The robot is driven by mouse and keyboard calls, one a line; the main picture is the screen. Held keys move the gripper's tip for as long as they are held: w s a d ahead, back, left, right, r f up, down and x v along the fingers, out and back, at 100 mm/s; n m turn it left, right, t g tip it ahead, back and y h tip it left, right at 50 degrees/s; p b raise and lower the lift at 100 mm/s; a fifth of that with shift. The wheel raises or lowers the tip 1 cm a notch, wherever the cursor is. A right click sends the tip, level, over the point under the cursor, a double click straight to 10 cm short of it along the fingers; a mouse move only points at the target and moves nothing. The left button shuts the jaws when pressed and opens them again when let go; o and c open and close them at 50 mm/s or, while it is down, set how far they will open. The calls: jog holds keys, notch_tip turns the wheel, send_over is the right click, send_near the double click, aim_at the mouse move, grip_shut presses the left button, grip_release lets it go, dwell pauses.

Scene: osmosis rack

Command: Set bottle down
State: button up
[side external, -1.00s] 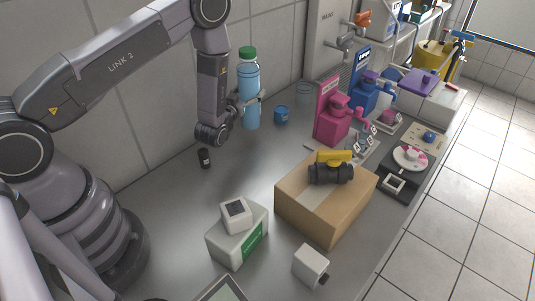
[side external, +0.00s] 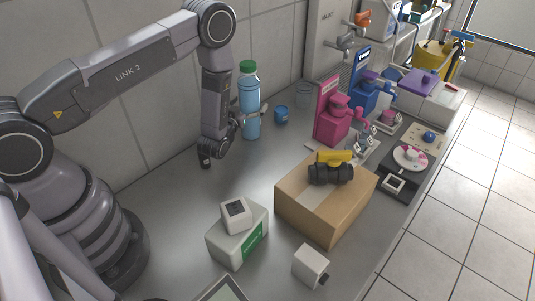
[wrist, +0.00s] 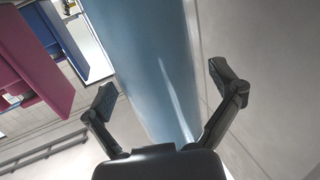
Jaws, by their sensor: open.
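The blue bottle with a green cap (side external: 250,104) stands upright on the grey counter (side external: 180,215), near the tiled back wall. Its base appears to rest on the counter. My gripper (side external: 254,115) is at the bottle's middle height, on its near left side. In the wrist view, the bottle (wrist: 148,60) runs between the two spread fingers of my gripper (wrist: 165,88). The fingers are open, with visible gaps to the bottle on both sides.
A pink dispenser (side external: 333,124) and a cardboard box (side external: 310,205) stand farther right.

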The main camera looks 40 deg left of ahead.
aim_at(245, 107)
jog(key=shift+s+r, duration=0.1)
jog(key=shift+r, duration=0.05)
jog(key=v, duration=0.7)
jog(key=shift+s+d, duration=0.1)
jog(key=shift+s, duration=0.05)
